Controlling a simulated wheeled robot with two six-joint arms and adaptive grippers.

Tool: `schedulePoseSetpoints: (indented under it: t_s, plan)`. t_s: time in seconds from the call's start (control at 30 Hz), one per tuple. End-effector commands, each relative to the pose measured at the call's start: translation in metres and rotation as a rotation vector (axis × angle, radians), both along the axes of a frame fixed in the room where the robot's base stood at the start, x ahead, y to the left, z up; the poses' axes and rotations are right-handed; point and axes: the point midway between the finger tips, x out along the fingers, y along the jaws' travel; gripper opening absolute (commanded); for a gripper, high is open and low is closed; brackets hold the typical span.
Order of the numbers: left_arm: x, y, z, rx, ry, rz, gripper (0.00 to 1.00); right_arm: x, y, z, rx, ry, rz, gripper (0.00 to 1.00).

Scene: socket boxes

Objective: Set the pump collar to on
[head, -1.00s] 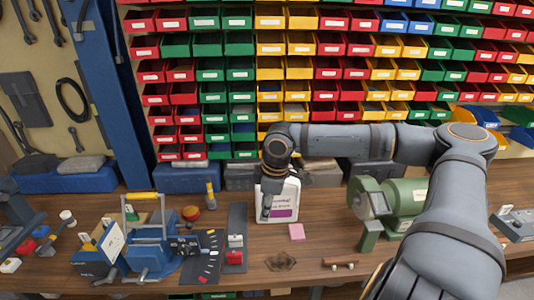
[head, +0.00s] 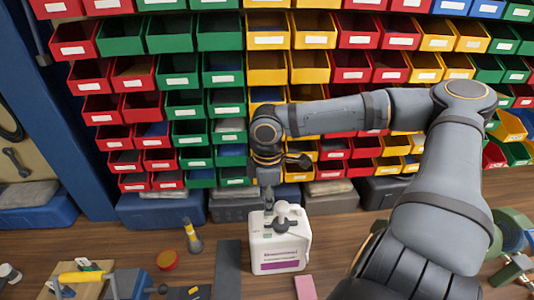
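A white jug (head: 281,246) with a purple-striped label stands upright on the wooden bench in the head view. A white pump head with a dark part (head: 282,221) is on its top; the collar is too small to read its setting. My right gripper (head: 268,204) points down just above the jug's top, left of the pump head. Its fingers look close together, but I cannot make out a gap or anything between them. Whether it touches the jug is unclear. My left gripper is out of view.
Colored bins fill the wall behind. Blue and grey cases (head: 160,209) line the bench's back. A dark strip (head: 228,268) lies left of the jug, a pink block (head: 305,287) at its front right.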

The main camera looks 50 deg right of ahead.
Motion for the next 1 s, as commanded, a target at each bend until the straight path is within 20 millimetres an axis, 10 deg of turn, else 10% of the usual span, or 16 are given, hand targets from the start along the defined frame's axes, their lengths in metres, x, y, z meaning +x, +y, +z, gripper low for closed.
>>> schedulePoseSetpoints:
  t_s: [0.4, 0.8, 1.0]
  plan:
    - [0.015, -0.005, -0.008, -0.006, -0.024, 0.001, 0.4, -0.001, -0.001, -0.083, -0.002, 0.003, 0.0, 0.34]
    - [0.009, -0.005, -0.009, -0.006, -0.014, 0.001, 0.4, 0.001, 0.0, -0.093, 0.002, -0.002, -0.001, 0.34]
    - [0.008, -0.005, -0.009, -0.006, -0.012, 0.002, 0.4, 0.001, 0.0, -0.093, 0.002, -0.002, -0.001, 0.07]
